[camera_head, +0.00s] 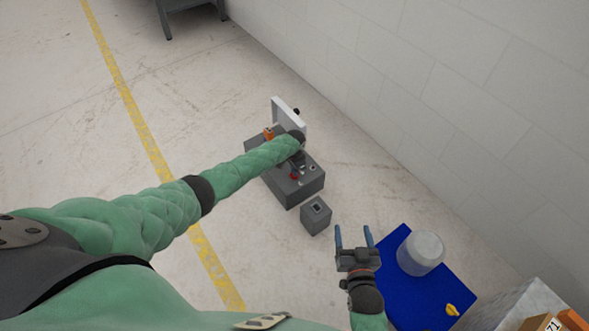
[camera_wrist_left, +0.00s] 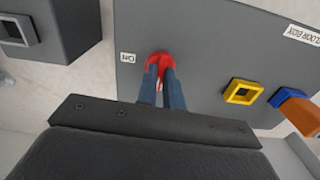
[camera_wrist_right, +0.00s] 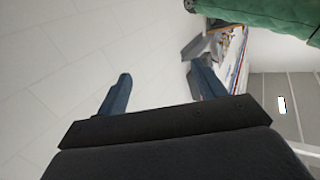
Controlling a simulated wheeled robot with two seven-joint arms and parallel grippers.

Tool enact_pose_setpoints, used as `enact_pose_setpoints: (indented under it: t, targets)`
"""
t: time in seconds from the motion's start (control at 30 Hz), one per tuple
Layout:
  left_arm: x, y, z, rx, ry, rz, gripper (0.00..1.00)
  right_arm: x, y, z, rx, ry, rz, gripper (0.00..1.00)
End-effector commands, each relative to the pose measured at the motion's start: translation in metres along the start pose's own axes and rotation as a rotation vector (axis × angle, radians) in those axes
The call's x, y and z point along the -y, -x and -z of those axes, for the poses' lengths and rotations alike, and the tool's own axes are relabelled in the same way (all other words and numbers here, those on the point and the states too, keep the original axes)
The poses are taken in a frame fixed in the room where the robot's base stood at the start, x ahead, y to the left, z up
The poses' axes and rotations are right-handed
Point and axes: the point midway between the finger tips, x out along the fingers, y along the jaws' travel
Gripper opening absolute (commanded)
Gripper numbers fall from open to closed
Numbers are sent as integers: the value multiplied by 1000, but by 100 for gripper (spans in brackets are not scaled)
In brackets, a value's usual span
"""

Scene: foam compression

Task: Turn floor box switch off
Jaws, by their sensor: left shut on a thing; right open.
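The grey floor box (camera_head: 303,187) stands on the floor near the wall, partly hidden by my left arm. In the left wrist view its top panel (camera_wrist_left: 205,60) shows a red switch (camera_wrist_left: 160,60) beside a label that reads ON upside down, and a FLOOR BOX label (camera_wrist_left: 303,35). My left gripper (camera_wrist_left: 163,72) is over the panel with its fingers close together, shut on the red switch. My right gripper (camera_head: 354,238) is open and empty, above the floor left of the blue mat. Its two fingers also show apart in the right wrist view (camera_wrist_right: 160,90).
A smaller grey box (camera_head: 316,216) stands just in front of the floor box. A yellow square socket (camera_wrist_left: 242,92) and an orange-blue part (camera_wrist_left: 297,110) are on the panel. A blue mat (camera_head: 400,290) bears a whitish cylinder (camera_head: 420,254) and a yellow item (camera_head: 452,310).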

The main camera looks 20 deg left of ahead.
Motion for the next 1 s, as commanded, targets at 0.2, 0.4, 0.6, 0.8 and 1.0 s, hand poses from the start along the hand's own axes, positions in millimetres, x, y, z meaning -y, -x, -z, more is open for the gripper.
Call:
enact_pose_setpoints:
  t: [0.2,0.4,0.6,0.8,1.0]
  targets:
    - [-2,0,-1,1,42,-3,0,-2,11,-45,139,-16,-7,69]
    - [-1,-1,0,1,61,-2,0,-3,16,-64,195,-23,-9,69]
    - [-1,-1,0,1,65,-2,0,-3,17,-68,210,-24,-10,69]
    - [-1,-1,0,1,65,-2,0,-3,17,-68,209,-24,-10,69]
    - [-1,0,0,0,64,-1,31,-3,17,-69,210,-24,-11,69]
